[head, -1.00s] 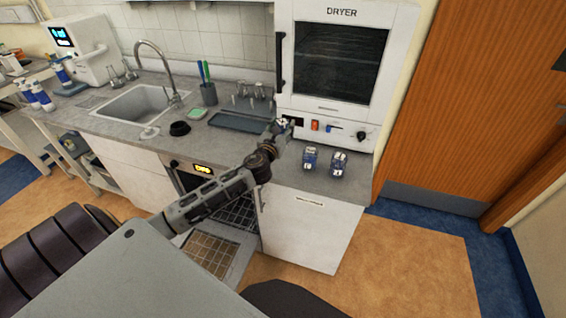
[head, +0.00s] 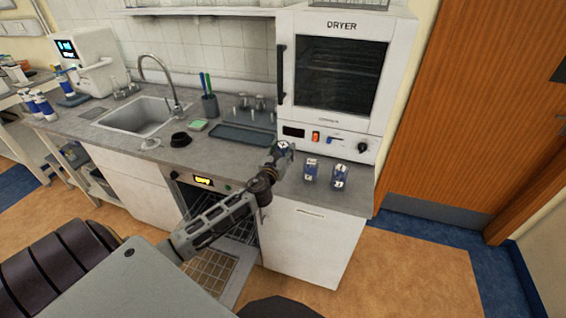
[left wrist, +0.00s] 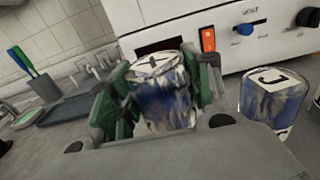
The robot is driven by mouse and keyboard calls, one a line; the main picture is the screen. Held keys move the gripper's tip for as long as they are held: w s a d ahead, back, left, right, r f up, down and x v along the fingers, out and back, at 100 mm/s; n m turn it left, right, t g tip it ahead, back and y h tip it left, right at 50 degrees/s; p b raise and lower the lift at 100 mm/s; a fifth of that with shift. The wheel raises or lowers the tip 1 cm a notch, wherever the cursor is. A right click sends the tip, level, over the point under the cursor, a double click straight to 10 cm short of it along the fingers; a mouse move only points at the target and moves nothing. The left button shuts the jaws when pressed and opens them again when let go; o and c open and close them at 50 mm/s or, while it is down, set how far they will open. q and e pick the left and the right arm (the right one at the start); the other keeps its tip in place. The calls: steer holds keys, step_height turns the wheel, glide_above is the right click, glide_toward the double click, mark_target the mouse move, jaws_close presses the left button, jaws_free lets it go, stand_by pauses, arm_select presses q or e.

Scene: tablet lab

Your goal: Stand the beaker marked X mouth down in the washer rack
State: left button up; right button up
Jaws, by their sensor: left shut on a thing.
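My left gripper (head: 283,148) is shut on a beaker (left wrist: 163,95) stained blue, with a white label. The label's mark is blurred in the left wrist view, so I cannot read it surely. Green finger pads lie on both sides of the beaker. In the head view the gripper is above the counter front, left of two other blue-stained beakers. The washer under the counter is open; its wire rack (head: 241,229) shows partly behind my arm. My right gripper is not in view.
The two labelled beakers (head: 310,171) and (head: 339,177) stand on the counter before the dryer (head: 335,75). A dark tray (head: 243,135) with glassware behind it lies left of the dryer. The washer's lowered door (head: 222,275) juts out below my arm.

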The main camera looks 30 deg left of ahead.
arm_select(q)
steer(key=shift+f, duration=0.55)
steer(key=shift+f+b, duration=0.65)
steer(key=shift+f, duration=1.2)
steer(key=shift+f, duration=0.15)
steer(key=o, duration=1.1)
